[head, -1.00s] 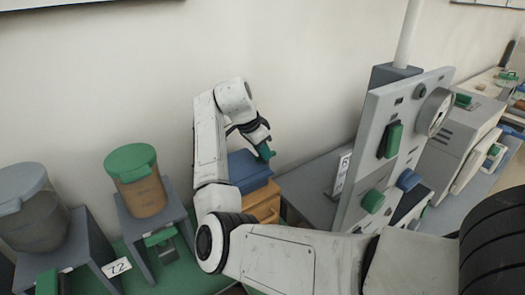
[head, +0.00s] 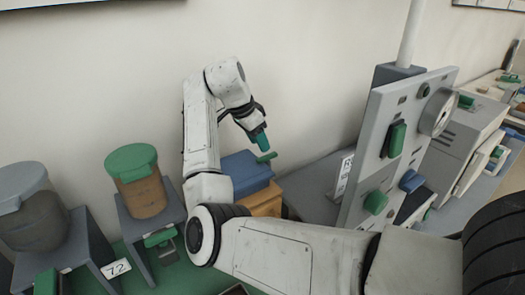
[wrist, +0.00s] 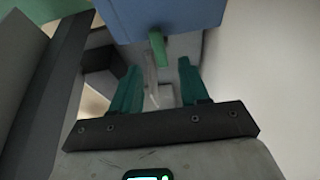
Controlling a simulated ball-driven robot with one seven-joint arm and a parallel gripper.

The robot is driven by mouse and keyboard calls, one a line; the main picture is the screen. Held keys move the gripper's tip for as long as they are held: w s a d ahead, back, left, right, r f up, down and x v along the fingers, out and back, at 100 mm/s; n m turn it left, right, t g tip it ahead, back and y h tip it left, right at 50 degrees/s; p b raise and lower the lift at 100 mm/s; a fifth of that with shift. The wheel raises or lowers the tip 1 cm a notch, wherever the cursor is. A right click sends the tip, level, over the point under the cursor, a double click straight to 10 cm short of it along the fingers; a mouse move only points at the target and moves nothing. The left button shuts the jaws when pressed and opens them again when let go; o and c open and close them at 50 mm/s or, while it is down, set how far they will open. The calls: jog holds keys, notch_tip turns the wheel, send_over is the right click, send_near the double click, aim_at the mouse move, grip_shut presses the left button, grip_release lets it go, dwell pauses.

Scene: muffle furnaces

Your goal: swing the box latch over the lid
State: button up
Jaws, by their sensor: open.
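The box has a blue lid (head: 245,172) and a tan-orange body (head: 263,203), and stands against the wall behind my arm. A small green latch bar (head: 267,157) shows at the lid's right edge. My gripper (head: 260,140) is just above the latch in the head view, its teal fingers pointing down. In the wrist view the fingers are spread apart with nothing held between them (wrist: 160,85). There the green latch (wrist: 157,48) lies beyond the fingertips, against the blue lid (wrist: 165,14). Whether a finger touches the latch, I cannot tell.
A grey panel with green and blue knobs (head: 385,150) stands to the right of the box. A green-lidded container (head: 138,180) and a grey-lidded container (head: 35,205) stand on small stands at left.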

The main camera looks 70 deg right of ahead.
jog(key=shift+v, duration=2.75)
